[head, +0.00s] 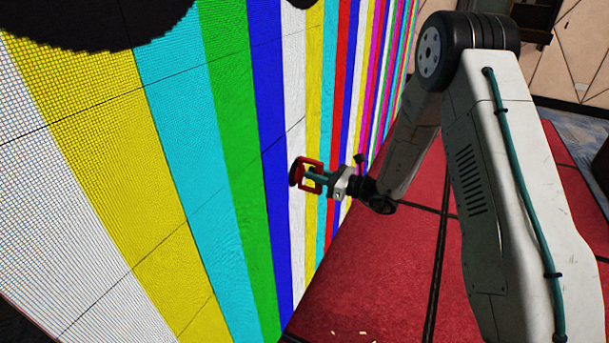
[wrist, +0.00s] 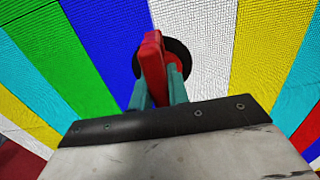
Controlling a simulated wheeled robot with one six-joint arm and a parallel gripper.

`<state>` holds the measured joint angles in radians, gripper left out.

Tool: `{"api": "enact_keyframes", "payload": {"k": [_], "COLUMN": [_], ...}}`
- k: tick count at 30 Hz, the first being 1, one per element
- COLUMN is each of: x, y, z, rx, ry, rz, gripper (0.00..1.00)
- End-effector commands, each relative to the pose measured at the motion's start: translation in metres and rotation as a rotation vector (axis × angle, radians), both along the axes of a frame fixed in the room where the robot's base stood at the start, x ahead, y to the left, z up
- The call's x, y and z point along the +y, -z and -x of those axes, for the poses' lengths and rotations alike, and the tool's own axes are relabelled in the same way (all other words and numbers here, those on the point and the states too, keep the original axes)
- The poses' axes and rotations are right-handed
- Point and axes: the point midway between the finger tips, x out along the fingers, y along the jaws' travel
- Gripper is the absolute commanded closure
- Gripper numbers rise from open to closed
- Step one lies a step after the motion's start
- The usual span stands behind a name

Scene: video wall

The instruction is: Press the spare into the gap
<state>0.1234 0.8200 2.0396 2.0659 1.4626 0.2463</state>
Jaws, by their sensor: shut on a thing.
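My gripper (head: 322,178) is out in front of the video wall (head: 165,190). Its teal fingers, which also show in the wrist view (wrist: 158,92), are shut on the red handle (wrist: 152,58) of a suction-cup-like tool. The tool's black disc (wrist: 178,50) is on the side toward the wall, and in the head view (head: 295,172) it is at the left end of the tool. I cannot tell whether the disc touches the wall. I cannot make out a separate spare panel or an open gap in either view.
The wall shows coloured vertical stripes with thin panel seams. Dark rounded patches (head: 90,22) cover its top left. A red floor (head: 390,270) with dark seams lies below, with small pale bits (head: 365,335) at the front. A patterned wall (head: 575,60) stands behind.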

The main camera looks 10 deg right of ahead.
Motion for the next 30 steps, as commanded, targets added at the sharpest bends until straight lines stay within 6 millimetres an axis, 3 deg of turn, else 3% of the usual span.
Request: {"api": "enact_keyframes", "payload": {"k": [30], "x": [-0.038], "y": [-0.001], "z": [0.027], "rx": [-0.001], "ry": [0.0], "rz": [-0.001], "gripper": [1.0]}}
